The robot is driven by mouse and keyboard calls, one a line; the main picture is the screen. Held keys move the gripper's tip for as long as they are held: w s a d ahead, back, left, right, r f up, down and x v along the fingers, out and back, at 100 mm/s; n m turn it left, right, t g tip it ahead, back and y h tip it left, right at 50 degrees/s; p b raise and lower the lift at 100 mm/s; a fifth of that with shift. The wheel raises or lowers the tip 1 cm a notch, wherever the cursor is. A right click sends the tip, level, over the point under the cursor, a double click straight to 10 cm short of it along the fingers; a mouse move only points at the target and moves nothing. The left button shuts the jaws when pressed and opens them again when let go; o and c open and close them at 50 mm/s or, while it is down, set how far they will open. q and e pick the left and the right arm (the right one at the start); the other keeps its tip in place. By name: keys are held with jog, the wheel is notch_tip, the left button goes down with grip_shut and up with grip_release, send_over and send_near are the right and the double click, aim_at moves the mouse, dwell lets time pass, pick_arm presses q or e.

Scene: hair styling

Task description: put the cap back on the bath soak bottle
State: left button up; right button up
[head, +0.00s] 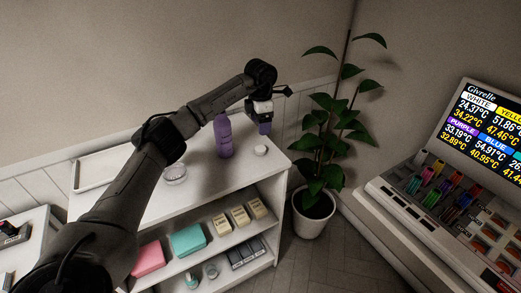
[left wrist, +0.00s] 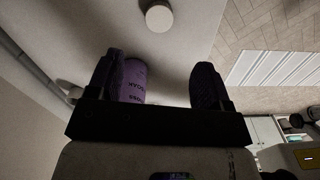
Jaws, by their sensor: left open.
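The purple bath soak bottle (head: 224,138) stands upright on the white shelf unit's top. Its lettered side (left wrist: 134,82) shows in the left wrist view, partly hidden behind one finger. A round white cap (head: 261,150) lies on the top to the right of the bottle, apart from it; it also shows near the upper edge of the left wrist view (left wrist: 158,17). My left gripper (head: 265,128) is open, with nothing seen held between its dark purple fingers (left wrist: 158,86). It hangs above the top, right of the bottle and near the cap. My right gripper is not in view.
A clear round jar (head: 175,174) and a white tray (head: 92,172) are on the shelf top (head: 200,190). A potted plant (head: 312,215) stands close to the unit's right end. A console with a screen (head: 485,125) is at right.

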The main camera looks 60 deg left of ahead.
pick_arm(q)
send_over(261, 148)
jog(key=shift+s+d+f, duration=0.1)
jog(key=shift+s+f, duration=0.05)
jog(key=shift+f, duration=2.6)
jog(key=shift+f, duration=0.1)
jog(key=shift+f+p, duration=0.3)
jog(key=shift+p, duration=0.15)
jog(key=shift+f+p, duration=0.6)
jog(key=shift+f, duration=1.65)
jog(key=shift+c, duration=0.5)
jog(key=shift+c, duration=1.4)
jog(key=c, duration=0.6)
